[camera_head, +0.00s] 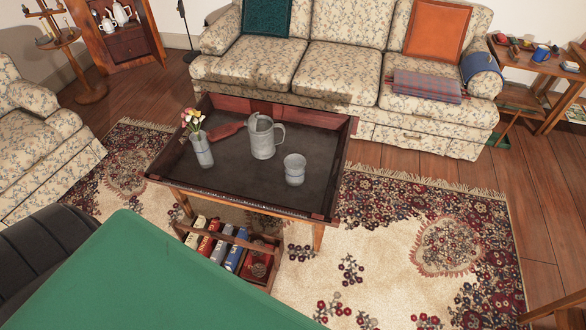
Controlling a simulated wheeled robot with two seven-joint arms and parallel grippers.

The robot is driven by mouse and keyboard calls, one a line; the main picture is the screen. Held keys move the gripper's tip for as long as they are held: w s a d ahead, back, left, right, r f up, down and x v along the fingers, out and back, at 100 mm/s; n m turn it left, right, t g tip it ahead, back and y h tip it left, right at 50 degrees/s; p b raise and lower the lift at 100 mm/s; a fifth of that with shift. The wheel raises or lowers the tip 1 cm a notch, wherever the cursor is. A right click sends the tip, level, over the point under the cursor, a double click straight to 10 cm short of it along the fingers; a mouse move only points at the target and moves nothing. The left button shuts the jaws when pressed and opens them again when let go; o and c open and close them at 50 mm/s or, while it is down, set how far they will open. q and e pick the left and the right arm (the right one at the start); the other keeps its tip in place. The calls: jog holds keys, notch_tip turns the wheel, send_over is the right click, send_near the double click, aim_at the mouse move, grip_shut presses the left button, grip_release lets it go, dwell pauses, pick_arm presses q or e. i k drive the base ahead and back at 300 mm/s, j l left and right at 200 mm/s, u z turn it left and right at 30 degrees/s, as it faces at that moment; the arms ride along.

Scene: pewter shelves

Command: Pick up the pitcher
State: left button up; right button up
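The pitcher (263,138) is a grey metal jug with a handle on its right side. It stands upright on the dark top of a low wooden coffee table (232,180). A smaller grey metal cup (294,170) stands to its right and nearer to me. A grey vase with flowers (201,148) stands to its left. A flat reddish-brown object (226,131) lies just left of the pitcher. Neither of my grippers shows in the head view.
The coffee table has a raised rim, and a crate of books (235,248) sits under it. A floral sofa (330,62) stands close behind, and a floral armchair (38,130) is at left. A large green surface (150,280) fills the near left. The patterned rug (400,250) is clear at right.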

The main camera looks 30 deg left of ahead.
aim_at(261, 127)
jog(key=u, duration=0.8)
